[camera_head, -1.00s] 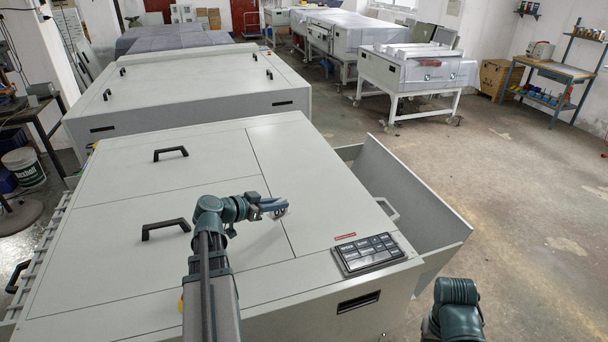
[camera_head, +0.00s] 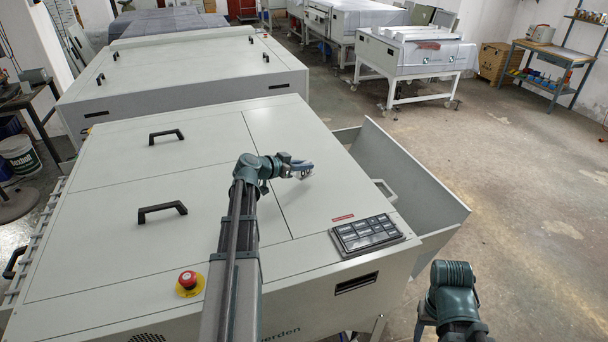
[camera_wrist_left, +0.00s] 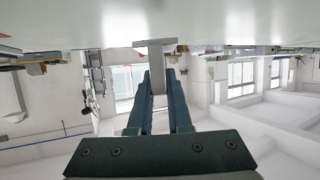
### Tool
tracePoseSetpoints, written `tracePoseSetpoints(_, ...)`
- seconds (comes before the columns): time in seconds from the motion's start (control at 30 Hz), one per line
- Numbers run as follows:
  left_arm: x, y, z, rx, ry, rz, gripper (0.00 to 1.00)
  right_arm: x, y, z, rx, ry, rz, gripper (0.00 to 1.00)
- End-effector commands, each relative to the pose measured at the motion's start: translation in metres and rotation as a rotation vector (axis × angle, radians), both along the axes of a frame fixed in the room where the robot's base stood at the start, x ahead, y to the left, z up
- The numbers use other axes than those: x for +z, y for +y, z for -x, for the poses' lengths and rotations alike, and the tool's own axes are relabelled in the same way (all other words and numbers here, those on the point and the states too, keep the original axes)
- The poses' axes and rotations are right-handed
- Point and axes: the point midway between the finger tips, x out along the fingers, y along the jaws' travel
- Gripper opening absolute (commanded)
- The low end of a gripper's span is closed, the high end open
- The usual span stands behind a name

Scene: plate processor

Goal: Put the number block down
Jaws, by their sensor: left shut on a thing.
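My left gripper (camera_head: 300,169) reaches over the pale grey machine lid (camera_head: 215,215), just right of the seam and beyond the black keypad. It is shut on a small grey block, the number block (camera_wrist_left: 156,55), which shows between the fingertips in the left wrist view (camera_wrist_left: 157,80). That view is upside down, with the lid surface along its top. The block is close to the lid; I cannot tell whether it touches. Its number face is not readable. My right gripper is out of view; only part of my right arm shows at bottom right.
A black keypad (camera_head: 366,235) sits near the lid's front right corner. A red emergency button (camera_head: 188,281) and two black handles (camera_head: 162,211) stand up from the lid. An open grey side panel (camera_head: 410,175) sticks out on the right. The lid around the gripper is clear.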

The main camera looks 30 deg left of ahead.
Motion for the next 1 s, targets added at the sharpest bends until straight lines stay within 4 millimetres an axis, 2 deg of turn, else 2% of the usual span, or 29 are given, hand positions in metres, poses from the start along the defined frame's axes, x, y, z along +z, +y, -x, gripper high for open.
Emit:
tracePoseSetpoints(0.1,-0.021,0.0,-0.002,0.0,0.0,0.0,0.0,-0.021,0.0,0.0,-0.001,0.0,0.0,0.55)
tracePoseSetpoints(0.23,-0.036,0.0,-0.001,0.0,0.0,0.0,0.0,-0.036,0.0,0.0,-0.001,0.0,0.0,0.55)
tracePoseSetpoints(0.7,-0.04,0.0,-0.001,0.0,0.0,0.001,0.0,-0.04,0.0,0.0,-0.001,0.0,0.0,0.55)
tracePoseSetpoints(0.73,-0.039,0.0,-0.001,0.0,0.0,0.0,0.22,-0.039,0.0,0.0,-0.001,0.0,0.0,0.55)
tracePoseSetpoints(0.87,-0.038,0.0,-0.001,0.0,0.0,0.0,0.46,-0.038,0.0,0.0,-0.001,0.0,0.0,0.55)
tracePoseSetpoints(1.0,-0.038,0.0,-0.001,0.0,0.0,0.0,0.47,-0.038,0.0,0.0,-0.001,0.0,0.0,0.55)
